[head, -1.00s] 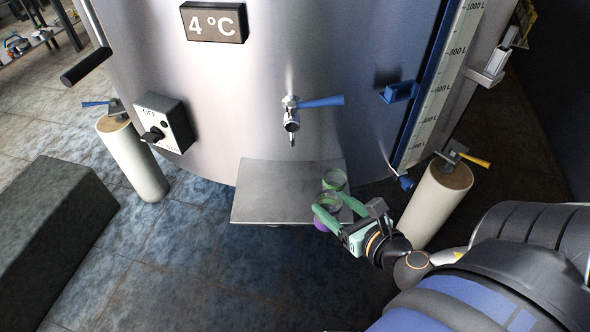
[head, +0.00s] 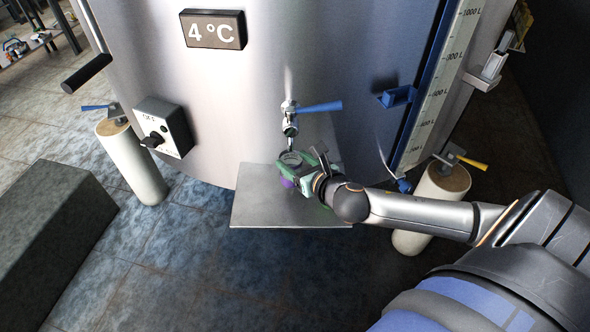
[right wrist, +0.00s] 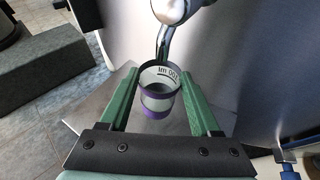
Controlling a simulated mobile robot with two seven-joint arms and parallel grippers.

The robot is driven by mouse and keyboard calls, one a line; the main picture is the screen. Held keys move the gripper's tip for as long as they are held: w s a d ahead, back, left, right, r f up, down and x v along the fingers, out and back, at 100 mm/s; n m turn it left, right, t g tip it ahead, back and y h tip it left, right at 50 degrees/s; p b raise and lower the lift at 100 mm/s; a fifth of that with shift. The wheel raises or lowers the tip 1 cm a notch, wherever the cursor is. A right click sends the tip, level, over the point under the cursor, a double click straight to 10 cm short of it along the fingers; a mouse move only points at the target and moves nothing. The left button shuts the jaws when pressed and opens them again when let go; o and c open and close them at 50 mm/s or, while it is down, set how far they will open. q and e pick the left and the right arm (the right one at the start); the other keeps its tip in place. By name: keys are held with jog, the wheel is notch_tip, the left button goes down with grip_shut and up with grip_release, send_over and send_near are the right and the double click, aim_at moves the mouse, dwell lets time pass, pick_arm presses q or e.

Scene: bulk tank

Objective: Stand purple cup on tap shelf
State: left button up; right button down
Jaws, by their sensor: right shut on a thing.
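The purple cup (head: 287,183) is a clear cup with purple bands and dark print. My right gripper (head: 292,170) is shut on it, with its green fingers on either side. In the right wrist view the cup (right wrist: 158,103) is upright between the fingers, below the tap spout (right wrist: 163,42). The tap shelf (head: 262,200) is a flat grey metal plate under the tap (head: 290,122). The cup is over the shelf, near its middle; I cannot tell whether its base touches it. My left gripper is not in view.
The steel tank wall (head: 240,120) rises behind the shelf. The tap's blue lever (head: 320,106) points right. The shelf's left part is bare. Pale posts (head: 133,165) stand on both sides.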

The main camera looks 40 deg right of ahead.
notch_tip(320, 180, down, 4)
jog(key=shift+r+b, duration=0.15)
jog(key=shift+b, duration=0.3)
jog(key=shift+r, duration=0.1)
jog(key=shift+c, duration=0.5)
grip_release()
